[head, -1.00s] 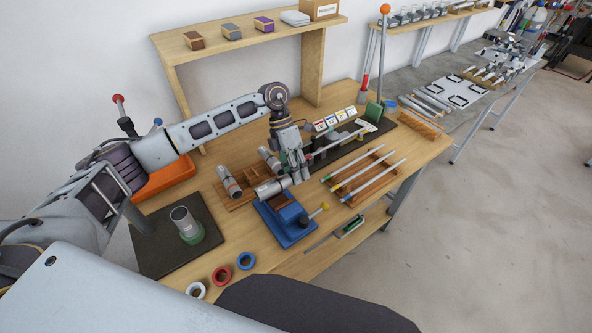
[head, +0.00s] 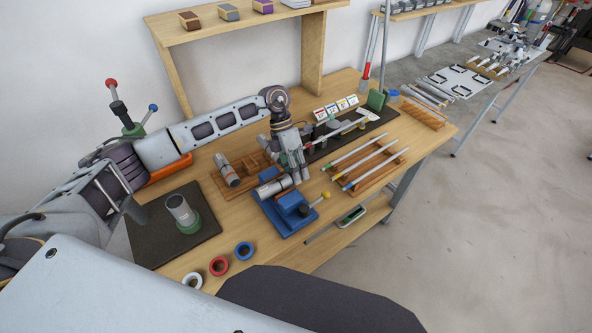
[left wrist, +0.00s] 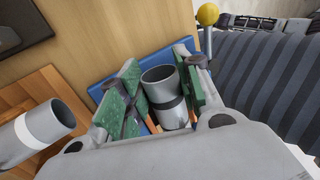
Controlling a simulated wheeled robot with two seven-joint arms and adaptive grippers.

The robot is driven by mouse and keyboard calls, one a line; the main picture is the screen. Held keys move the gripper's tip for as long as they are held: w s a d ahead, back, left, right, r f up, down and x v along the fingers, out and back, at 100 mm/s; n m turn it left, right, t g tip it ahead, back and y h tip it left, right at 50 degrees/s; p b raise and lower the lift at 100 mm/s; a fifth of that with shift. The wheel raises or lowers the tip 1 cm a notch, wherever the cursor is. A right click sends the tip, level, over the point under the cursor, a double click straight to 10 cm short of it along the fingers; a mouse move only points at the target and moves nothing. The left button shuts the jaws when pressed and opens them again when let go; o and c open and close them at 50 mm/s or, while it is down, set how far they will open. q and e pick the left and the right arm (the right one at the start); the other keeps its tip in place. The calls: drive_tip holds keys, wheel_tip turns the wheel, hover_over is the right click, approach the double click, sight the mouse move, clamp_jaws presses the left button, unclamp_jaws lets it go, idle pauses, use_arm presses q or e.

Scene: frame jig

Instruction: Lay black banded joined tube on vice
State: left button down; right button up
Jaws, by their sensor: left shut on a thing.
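My left gripper (head: 296,178) is shut on a grey tube (head: 272,188), low at the blue vice (head: 290,214). In the left wrist view the gripper's green pads (left wrist: 160,92) stand on both sides of the tube (left wrist: 158,77), whose open end faces the camera. Blue parts of the vice (left wrist: 100,92) show behind and below. Whether the tube touches the vice I cannot tell. My right gripper is not in view.
Another grey tube (head: 227,172) rests in the wooden rack (head: 250,160) left of the vice. A dark mat (head: 150,240) holds a cup-like grey part (head: 180,212) on a green base. Coloured rings (head: 219,266) lie at the front edge. A rack of rods (head: 365,170) stands right.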

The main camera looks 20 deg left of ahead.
use_arm(q)
drive_tip(key=shift+f, duration=0.35)
idle(0.4)
drive_tip(key=c, duration=0.9)
unclamp_jaws()
drive_tip(key=shift+r, duration=0.1)
drive_tip(key=shift+v, duration=5.9)
